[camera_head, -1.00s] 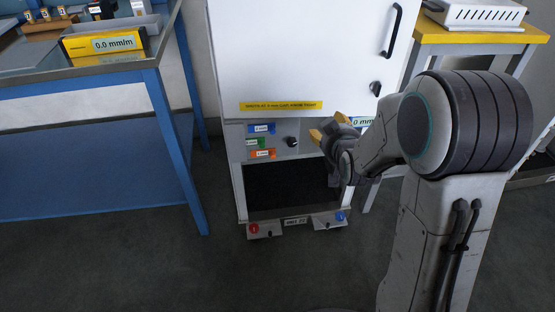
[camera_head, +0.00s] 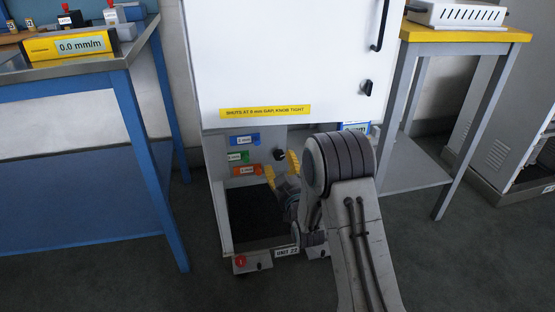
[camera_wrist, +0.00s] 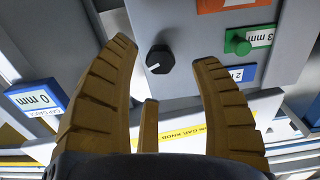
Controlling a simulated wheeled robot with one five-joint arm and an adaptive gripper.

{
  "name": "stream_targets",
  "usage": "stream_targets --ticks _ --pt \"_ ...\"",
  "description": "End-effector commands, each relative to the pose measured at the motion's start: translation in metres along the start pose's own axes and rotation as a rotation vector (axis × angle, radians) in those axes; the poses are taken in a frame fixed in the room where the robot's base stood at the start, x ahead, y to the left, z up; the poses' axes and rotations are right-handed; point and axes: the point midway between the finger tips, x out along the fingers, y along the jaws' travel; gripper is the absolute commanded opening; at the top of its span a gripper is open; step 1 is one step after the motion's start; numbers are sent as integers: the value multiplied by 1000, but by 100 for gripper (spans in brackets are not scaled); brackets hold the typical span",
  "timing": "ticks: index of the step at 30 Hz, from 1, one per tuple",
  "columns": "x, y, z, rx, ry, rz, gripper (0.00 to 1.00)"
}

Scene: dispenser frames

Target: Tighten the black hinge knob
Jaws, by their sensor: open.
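The black knob (camera_head: 280,154) sits on the grey panel under the white cabinet door, right of the coloured tags. In the wrist view the knob (camera_wrist: 160,60) has a faceted rim and a white pointer mark. My gripper (camera_head: 281,168) is open, with its yellow fingers just below and around the knob in the head view. In the wrist view the gripper (camera_wrist: 164,52) has one finger on each side of the knob, with gaps, and a third finger below. It holds nothing. I cannot tell how far the fingertips are from the panel.
Blue (camera_head: 245,140), green (camera_head: 238,157) and orange (camera_head: 247,170) tags are left of the knob. A gap display (camera_wrist: 36,98) is on the other side. A red knob (camera_head: 241,261) is low in front. A blue bench (camera_head: 130,85) stands left, a yellow-topped table (camera_head: 470,34) right.

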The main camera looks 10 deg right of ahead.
Motion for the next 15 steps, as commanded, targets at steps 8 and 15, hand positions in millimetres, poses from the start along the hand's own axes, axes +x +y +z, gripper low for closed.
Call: stream_targets --ticks 8,15 --pt "32 0 1 0 2 0 58" --pt "48 0 1 0 -1 0 58"
